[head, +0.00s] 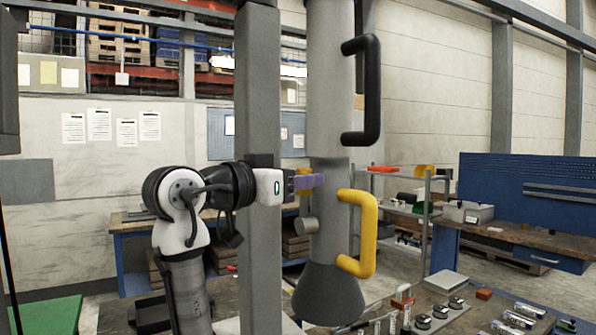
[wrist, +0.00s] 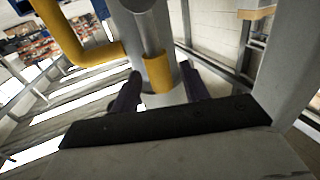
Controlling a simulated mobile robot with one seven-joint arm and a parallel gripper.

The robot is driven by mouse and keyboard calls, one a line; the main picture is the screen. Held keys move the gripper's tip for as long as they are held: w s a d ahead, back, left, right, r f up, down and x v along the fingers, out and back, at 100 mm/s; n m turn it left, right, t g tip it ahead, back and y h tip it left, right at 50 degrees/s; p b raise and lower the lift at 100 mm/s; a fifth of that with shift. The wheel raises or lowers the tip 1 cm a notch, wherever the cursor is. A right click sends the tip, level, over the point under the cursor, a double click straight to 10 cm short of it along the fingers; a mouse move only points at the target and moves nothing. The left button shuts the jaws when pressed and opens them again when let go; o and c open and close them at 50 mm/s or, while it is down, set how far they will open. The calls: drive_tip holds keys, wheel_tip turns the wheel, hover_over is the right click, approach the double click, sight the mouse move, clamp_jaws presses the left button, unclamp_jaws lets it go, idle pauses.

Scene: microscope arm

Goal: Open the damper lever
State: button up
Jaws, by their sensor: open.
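A grey vertical extraction pipe (head: 330,110) widens into a dark cone hood (head: 328,292) at its foot. The damper lever appears to be the small yellow piece (head: 304,206) on the pipe's left side, just above a short grey cylinder (head: 306,225). In the wrist view, a yellow-sleeved part (wrist: 157,73) on a grey rod lies between my fingers. My gripper (head: 309,182) is open, with purple fingers at the pipe's left side, level with the top of the yellow piece. My gripper in the wrist view (wrist: 160,90) straddles the yellow sleeve; contact cannot be told.
A large yellow handle (head: 370,235) and a black handle (head: 372,90) stick out from the pipe's right side. A workbench (head: 460,290) with small parts lies below right.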

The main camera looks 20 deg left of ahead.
drive_tip(key=shift+w+d, duration=0.1)
drive_tip(key=shift+c, duration=0.4)
clamp_jaws()
